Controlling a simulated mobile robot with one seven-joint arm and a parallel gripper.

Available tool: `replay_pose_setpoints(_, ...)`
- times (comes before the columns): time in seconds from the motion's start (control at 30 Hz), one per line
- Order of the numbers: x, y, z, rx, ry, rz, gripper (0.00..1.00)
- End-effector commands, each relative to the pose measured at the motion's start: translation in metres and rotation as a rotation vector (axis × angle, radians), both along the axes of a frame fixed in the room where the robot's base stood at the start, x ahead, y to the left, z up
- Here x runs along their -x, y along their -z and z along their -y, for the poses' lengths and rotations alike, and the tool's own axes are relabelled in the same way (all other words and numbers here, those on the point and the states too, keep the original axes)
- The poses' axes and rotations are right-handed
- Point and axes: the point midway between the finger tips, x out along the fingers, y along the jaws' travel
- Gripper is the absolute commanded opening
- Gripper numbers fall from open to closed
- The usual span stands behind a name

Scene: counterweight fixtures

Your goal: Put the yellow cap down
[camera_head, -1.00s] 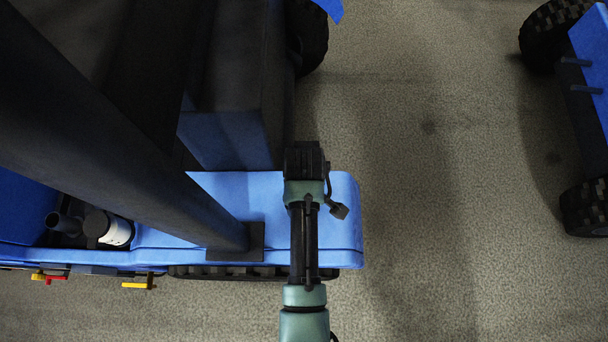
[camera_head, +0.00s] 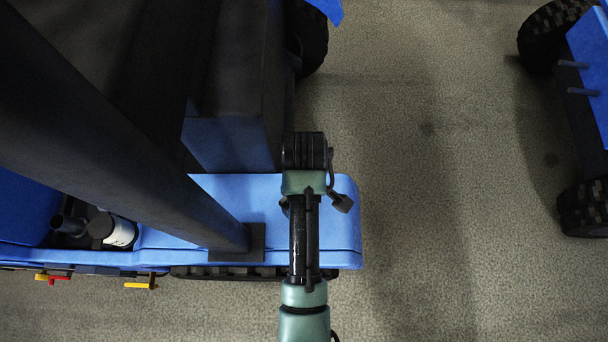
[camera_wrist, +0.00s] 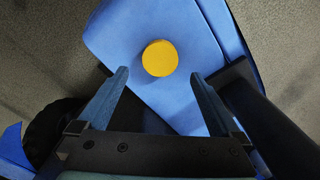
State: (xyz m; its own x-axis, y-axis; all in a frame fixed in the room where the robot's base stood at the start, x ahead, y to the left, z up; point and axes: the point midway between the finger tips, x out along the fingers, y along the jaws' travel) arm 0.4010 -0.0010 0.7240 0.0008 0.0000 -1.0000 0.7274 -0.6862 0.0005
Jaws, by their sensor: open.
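The yellow cap (camera_wrist: 160,58) is a round disc resting on the flat blue surface (camera_wrist: 120,30) in the wrist view. My gripper (camera_wrist: 158,76) is open, with its two fingers apart on either side below the cap in the picture. The fingertips are not touching the cap. In the head view my gripper (camera_head: 304,150) is over the blue platform (camera_head: 340,215); the arm hides the cap there.
A dark post (camera_head: 215,215) rises from the platform to the left of my arm and shows at the right in the wrist view (camera_wrist: 255,115). A white cylinder (camera_head: 120,233) and yellow handles (camera_head: 140,285) are at the left. Another blue vehicle (camera_head: 590,60) stands far right, with open floor between.

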Motion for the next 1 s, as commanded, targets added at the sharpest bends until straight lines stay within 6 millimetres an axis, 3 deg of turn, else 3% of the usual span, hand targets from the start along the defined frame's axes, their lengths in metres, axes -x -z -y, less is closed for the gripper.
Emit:
replay_pose_setpoints(0.03,-0.001,-0.015,0.000,0.000,0.000,0.004,1.00)
replay_pose_setpoints(0.2,-0.001,-0.043,0.000,-0.001,0.000,0.002,1.00)
replay_pose_setpoints(0.5,-0.001,-0.059,0.000,0.000,0.001,0.004,1.00)
replay_pose_setpoints(0.57,-0.007,-0.063,0.000,0.000,0.009,0.029,1.00)
replay_pose_setpoints(0.67,-0.036,-0.084,0.000,-0.003,0.048,0.151,1.00)
replay_pose_setpoints(0.77,-0.083,-0.128,0.000,-0.021,0.118,0.369,1.00)
replay_pose_setpoints(0.9,-0.147,-0.223,0.000,-0.090,0.235,0.740,1.00)
replay_pose_setpoints(1.0,-0.175,-0.300,0.000,-0.166,0.307,0.993,1.00)
